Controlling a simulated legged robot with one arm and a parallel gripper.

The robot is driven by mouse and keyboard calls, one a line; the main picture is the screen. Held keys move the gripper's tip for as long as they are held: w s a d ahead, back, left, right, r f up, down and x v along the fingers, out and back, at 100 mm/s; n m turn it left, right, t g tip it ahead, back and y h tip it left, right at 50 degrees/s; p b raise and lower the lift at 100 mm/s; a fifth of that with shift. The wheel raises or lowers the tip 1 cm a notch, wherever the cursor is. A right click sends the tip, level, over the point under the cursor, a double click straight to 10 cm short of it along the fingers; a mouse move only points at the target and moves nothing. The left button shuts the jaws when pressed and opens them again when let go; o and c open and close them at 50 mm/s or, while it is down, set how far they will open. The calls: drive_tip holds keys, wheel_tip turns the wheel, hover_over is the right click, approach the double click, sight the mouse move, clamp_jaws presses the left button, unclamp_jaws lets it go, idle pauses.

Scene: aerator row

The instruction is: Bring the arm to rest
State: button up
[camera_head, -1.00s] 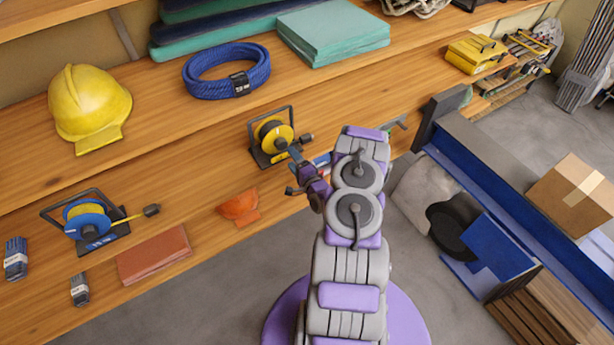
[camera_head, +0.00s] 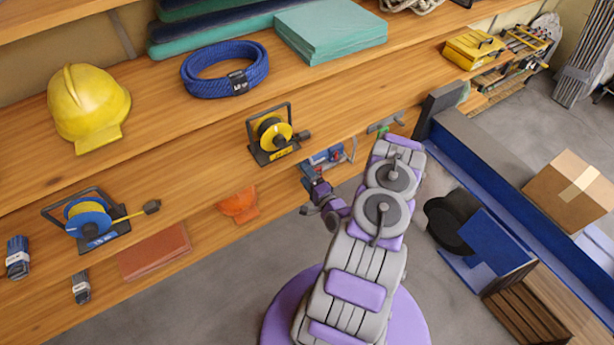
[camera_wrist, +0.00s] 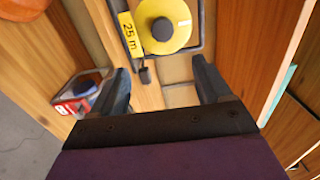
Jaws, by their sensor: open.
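My gripper (camera_head: 306,190) is at the front edge of the wooden shelf in the head view, to the right of the orange object and below the yellow reel. In the wrist view my gripper (camera_wrist: 165,82) is open, with two dark fingers apart and nothing held between them. The yellow reel (camera_wrist: 165,22) in its dark frame, marked 25 m, lies beyond the fingertips. It also shows in the head view (camera_head: 272,133), standing on the shelf. My arm is bent, with its elbow to the right of the gripper.
A red and blue item (camera_head: 330,156) lies on the shelf close behind my gripper. A blue reel (camera_head: 88,219), yellow helmet (camera_head: 88,103) and orange object (camera_head: 239,202) are on the left. A blue beam (camera_head: 490,195) and cardboard box (camera_head: 570,190) are on the right.

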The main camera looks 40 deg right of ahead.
idle(0.4)
drive_tip(key=w+a+r+n+g+y, duration=0.25)
drive_tip(key=w+r+n+g, duration=0.25)
drive_tip(key=w+n+g, duration=0.4)
drive_tip(key=s+a+r+n+g+b, duration=0.1)
drive_tip(key=s+a+r+n+g, duration=0.15)
drive_tip(key=r, duration=0.35)
drive_tip(key=s+a+r+n+g, duration=0.1)
drive_tip(key=s+a+r+n, duration=0.2)
drive_tip(key=r, duration=0.4)
drive_tip(key=s+a+r+n+g, duration=0.2)
drive_tip(key=s+a+r, duration=0.3)
drive_tip(key=s+a, duration=0.3)
drive_tip(key=s+a+r+n+g+y, duration=0.1)
drive_tip(key=s+a+r+n+g, duration=0.1)
drive_tip(key=s+a+r, duration=0.3)
drive_tip(key=s+a+r+n+g+b, duration=0.1)
drive_tip(key=s+a+r, duration=0.4)
drive_tip(key=s+a, duration=0.6)
drive_tip(key=s+n+g, duration=0.1)
drive_tip(key=s+g, duration=0.1)
drive_tip(key=s, duration=0.3)
drive_tip(key=shift+a+r, duration=0.2)
drive_tip(key=shift+a, duration=0.1)
